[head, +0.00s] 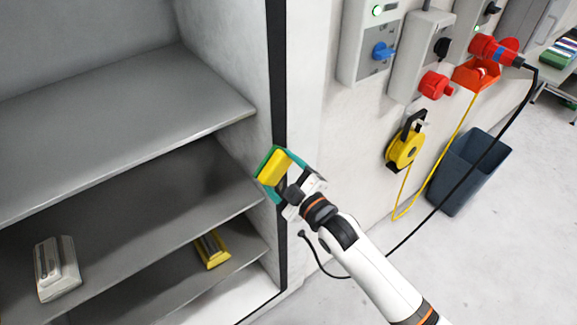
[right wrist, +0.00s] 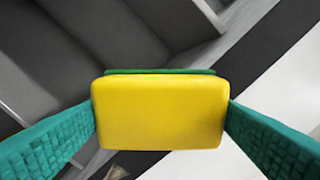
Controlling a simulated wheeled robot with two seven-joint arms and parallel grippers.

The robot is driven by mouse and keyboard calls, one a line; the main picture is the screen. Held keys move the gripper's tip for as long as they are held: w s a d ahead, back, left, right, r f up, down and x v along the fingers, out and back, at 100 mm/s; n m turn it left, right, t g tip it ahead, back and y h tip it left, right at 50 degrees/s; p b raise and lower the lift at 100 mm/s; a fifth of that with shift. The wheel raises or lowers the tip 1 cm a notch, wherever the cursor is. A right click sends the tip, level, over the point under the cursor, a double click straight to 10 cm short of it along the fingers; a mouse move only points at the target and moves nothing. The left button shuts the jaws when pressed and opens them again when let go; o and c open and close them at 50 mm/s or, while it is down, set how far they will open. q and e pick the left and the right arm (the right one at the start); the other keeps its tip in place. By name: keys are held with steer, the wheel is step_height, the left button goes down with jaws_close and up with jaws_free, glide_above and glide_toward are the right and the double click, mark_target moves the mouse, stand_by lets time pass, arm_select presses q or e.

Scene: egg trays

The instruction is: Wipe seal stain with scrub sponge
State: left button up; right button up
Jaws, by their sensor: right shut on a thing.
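The scrub sponge (head: 272,167) is a yellow block with a green scrub side. My right gripper (head: 277,172) is shut on it, its teal finger pads on either side. In the right wrist view the sponge (right wrist: 160,112) fills the middle, its green layer on the far side. The black seal (head: 277,70) runs down the cabinet's front edge. The sponge is in front of this strip; I cannot tell whether they touch. In the right wrist view the seal (right wrist: 262,62) runs diagonally behind the sponge. My left gripper is not in view.
Grey cabinet shelves (head: 120,125) are at the left. A pale object (head: 56,268) and a yellow object (head: 211,250) stand on lower shelves. Switch boxes (head: 372,45), a yellow cable reel (head: 404,148) and a dark bin (head: 468,172) are at the right.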

stand_by(0.3)
steer(key=p+v, duration=0.2)
steer(key=v, duration=0.2)
steer(key=shift+s, duration=0.15)
steer(key=shift+p+v, duration=0.3)
steer(key=shift+v, duration=0.6)
steer(key=shift+d, duration=0.1)
steer(key=p+v, duration=0.1)
steer(key=v, duration=0.2)
